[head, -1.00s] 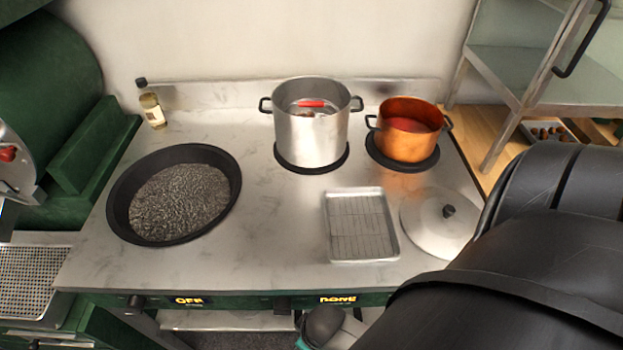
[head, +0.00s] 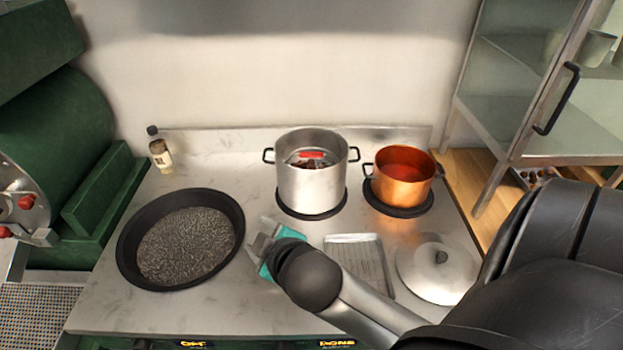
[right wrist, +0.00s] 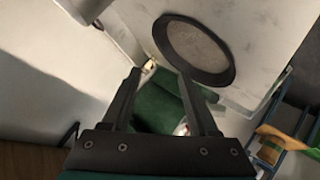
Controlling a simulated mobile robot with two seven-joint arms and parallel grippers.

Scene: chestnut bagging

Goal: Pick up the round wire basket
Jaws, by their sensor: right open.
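The tall silver pot (head: 312,188) stands on the counter at the back, on a black round burner. Inside it a red handle (head: 312,155) shows, with dark brown pieces below it. This looks like the wire basket, but the pot wall hides most of it and its round shape cannot be made out. My right gripper (head: 262,238) is in front of the pot, low and to its left, clear of it. In the right wrist view its two dark fingers (right wrist: 158,78) stand apart with nothing between them. My left gripper is not in view.
A black pan (head: 128,262) of dark grains lies left of my gripper. A copper pot (head: 402,184) stands right of the silver one. A wire-racked tray (head: 352,240) and a lid (head: 437,280) lie in front. A bottle (head: 161,157) stands back left; a glass-doored cabinet (head: 520,100) is at right.

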